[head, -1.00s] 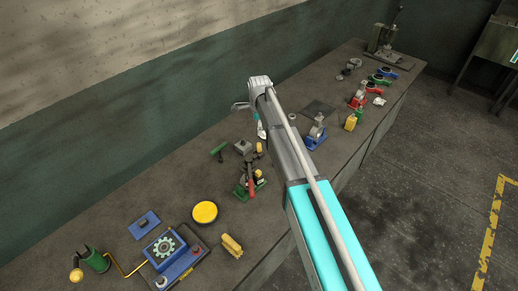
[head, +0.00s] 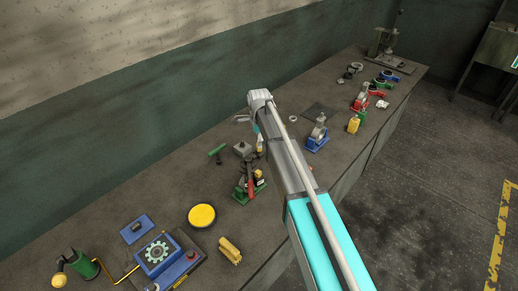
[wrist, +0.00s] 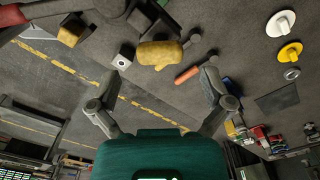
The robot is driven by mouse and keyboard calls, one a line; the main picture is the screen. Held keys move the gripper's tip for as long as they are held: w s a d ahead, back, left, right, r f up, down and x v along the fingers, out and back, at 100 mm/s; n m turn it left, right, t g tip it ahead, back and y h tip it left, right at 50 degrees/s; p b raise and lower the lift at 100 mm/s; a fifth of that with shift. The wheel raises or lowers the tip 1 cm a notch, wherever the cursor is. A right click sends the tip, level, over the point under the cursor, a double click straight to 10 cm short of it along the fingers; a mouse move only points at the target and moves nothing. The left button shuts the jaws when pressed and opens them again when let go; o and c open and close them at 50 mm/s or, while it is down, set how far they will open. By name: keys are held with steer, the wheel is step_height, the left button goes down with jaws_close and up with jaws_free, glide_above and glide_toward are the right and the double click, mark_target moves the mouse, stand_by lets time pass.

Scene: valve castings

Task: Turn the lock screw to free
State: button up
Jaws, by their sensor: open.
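In the head view a small green-based fixture (head: 249,183) with a dark upright body and a red handle stands mid-bench, left of my arm. I cannot make out the lock screw for certain. In the wrist view a dark body with red parts (wrist: 12,15) fills the upper left edge, cut off by the frame. My gripper (wrist: 160,76) is open, its two fingers wide apart with nothing between the pads.
A dark mat (head: 322,110) is bare.

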steer(key=shift+f+b, duration=1.05)
steer(key=shift+f, duration=0.35)
